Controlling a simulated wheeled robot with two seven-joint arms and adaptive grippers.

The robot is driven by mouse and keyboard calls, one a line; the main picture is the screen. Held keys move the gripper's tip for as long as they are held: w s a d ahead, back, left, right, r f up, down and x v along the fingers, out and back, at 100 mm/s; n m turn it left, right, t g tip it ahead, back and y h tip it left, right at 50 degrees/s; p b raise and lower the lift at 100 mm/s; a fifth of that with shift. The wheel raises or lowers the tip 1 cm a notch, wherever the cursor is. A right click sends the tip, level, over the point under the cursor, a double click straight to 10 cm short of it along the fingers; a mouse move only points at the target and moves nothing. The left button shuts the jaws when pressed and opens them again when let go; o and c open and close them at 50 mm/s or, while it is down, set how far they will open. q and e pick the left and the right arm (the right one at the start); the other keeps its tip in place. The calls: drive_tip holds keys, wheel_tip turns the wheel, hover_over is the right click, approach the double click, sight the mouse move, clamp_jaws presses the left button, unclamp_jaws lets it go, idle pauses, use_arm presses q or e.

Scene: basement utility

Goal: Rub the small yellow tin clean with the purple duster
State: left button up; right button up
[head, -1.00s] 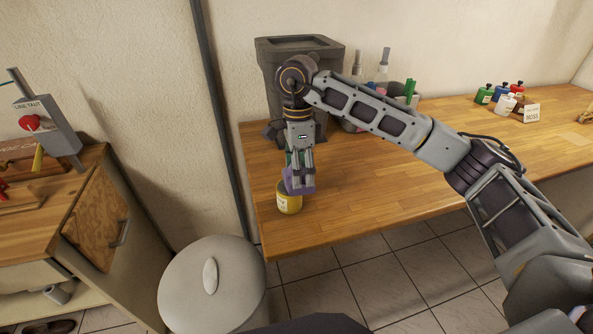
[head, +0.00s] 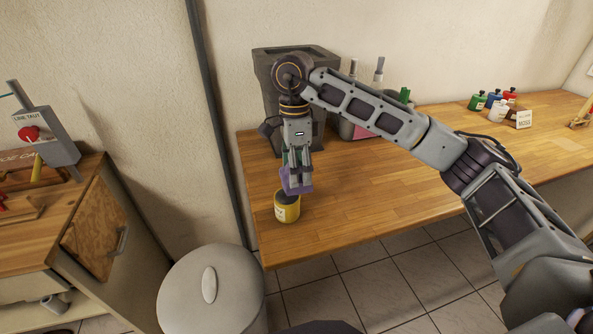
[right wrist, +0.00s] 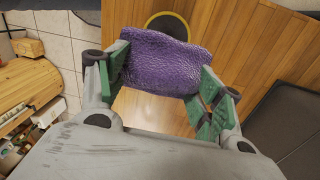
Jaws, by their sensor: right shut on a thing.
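The small yellow tin (head: 287,212) stands upright near the left front corner of the wooden worktop (head: 345,225). Its dark top and yellow rim (right wrist: 151,18) show in the right wrist view, partly hidden by the duster. My right gripper (head: 297,178) is shut on the purple duster (right wrist: 160,65), which also shows in the head view (head: 292,188). The duster is just above and behind the tin's top in the head view; I cannot tell whether they touch. My left gripper is not in view.
A dark grey bin (head: 268,90) stands on the worktop behind my right gripper. A round lidded bin (head: 212,292) stands below the left front. The worktop's middle is clear.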

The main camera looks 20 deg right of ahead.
drive_tip(key=shift+r+p, duration=0.8)
drive_tip(key=shift+r, duration=0.95)
drive_tip(key=shift+f, duration=0.2)
